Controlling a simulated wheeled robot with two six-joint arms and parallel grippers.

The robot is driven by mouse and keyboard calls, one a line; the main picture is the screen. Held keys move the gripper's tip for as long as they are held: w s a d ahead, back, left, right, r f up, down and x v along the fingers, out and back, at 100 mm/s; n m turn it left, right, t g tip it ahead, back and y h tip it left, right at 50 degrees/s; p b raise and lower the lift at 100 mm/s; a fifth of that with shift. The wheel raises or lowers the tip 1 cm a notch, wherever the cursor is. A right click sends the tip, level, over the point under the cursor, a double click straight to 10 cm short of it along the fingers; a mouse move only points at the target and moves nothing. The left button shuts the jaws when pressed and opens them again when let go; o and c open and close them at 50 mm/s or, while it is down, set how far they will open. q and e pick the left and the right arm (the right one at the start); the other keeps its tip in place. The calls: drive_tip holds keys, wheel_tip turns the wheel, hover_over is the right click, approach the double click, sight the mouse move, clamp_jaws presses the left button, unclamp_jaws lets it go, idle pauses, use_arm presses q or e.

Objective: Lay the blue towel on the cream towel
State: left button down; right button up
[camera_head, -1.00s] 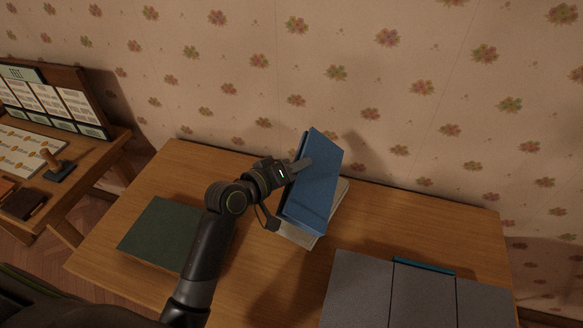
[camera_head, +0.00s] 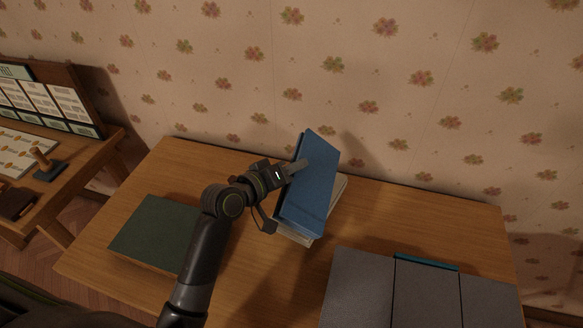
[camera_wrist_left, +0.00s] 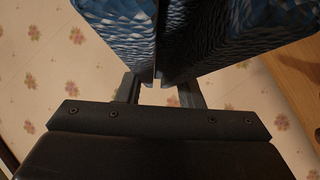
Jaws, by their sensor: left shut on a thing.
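The blue towel (camera_head: 312,188) is a folded flat slab, tilted, with its far end raised. My left gripper (camera_head: 294,170) is shut on its left edge. In the left wrist view the blue towel (camera_wrist_left: 118,28) shows close up between the fingers (camera_wrist_left: 160,90) with a patterned weave. The cream towel (camera_head: 340,190) lies on the wooden table under the blue towel, mostly hidden; only its right edge and near end show. I cannot tell whether the blue towel's near end touches it. My right gripper is not in view.
A dark green folded cloth (camera_head: 150,232) lies on the table (camera_head: 250,285) at the left. Grey panels (camera_head: 425,295) with a teal strip (camera_head: 427,262) stand at the front right. A flowered wall is behind the table. A second desk (camera_head: 85,165) stands at far left.

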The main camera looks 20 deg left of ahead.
use_arm(q)
drive_tip(key=shift+f+b, duration=0.35)
drive_tip(key=shift+f, duration=0.2)
idle(0.5)
drive_tip(key=shift+f+b, duration=0.5)
drive_tip(key=shift+f, duration=0.4)
idle(1.0)
drive_tip(key=c, duration=0.9)
unclamp_jaws()
drive_tip(key=shift+r+p, duration=0.75)
drive_tip(key=shift+r, duration=0.05)
drive_tip(key=shift+f+b, duration=0.5)
drive_tip(key=shift+f, duration=0.3)
